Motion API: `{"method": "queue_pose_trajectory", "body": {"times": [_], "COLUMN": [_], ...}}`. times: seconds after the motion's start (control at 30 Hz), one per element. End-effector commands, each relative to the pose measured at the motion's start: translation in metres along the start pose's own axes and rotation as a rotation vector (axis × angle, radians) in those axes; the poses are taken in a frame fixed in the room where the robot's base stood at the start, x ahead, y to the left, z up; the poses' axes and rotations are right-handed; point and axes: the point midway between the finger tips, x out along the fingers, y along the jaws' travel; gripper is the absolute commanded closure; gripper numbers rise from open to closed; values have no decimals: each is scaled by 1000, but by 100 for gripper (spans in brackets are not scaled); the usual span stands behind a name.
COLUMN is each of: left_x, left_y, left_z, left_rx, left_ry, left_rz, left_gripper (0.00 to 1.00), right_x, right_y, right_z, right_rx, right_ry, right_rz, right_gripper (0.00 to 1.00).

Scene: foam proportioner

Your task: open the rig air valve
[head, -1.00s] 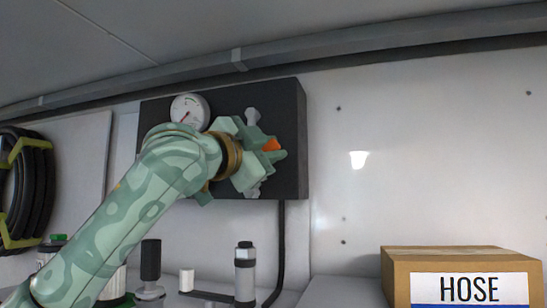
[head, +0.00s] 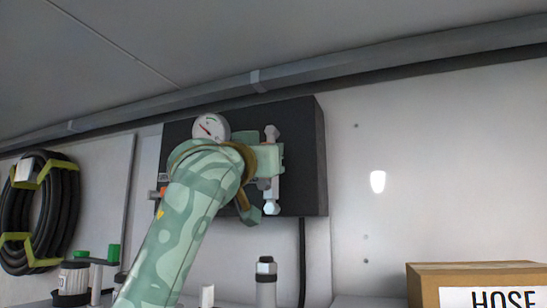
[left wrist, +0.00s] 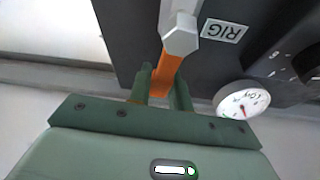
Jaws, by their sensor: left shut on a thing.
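The rig air valve shows in the left wrist view as an orange handle (left wrist: 167,72) beside a silver pipe fitting (left wrist: 181,38), near a white "RIG" label (left wrist: 224,30). In that view my left gripper (left wrist: 164,92) is shut on the orange handle, one green finger on each side. In the head view my left gripper (head: 260,185) is at the right part of the dark panel (head: 306,150), in front of the silver fitting (head: 271,190). There the gripper hides the held handle. My right gripper is in neither view.
A white gauge (head: 211,128) sits on the panel, just behind my left wrist. Another fitting with some orange (head: 161,190) is at the panel's left edge. A coiled hose (head: 40,205) hangs left. A cardboard hose box (head: 470,275) stands lower right.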

Motion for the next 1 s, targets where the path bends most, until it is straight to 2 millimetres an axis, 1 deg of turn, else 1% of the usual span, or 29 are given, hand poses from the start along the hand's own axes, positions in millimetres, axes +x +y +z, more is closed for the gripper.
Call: {"method": "queue_pose_trajectory", "body": {"times": [0.03, 0.3, 0.8, 0.83, 0.9, 1.0], "left_x": [0, 0, 1, 1, 0, 0], "left_y": [0, -5, -7, -7, -7, -7], "left_z": [4, 4, 4, 4, 4, 3], "left_rx": [-23, -96, -112, -112, -112, -111], "left_ry": [-5, -7, -8, -8, -7, -5], "left_rz": [-6, -39, -46, -46, -46, -45], "left_gripper": [100, 100, 100, 75, 58, 58], "right_x": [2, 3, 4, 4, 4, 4], "right_y": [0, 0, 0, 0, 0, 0], "right_z": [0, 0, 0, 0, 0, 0], "right_rx": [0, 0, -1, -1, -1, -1], "right_ry": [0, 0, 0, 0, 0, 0], "right_rz": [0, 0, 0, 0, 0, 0], "right_gripper": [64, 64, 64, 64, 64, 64]}}
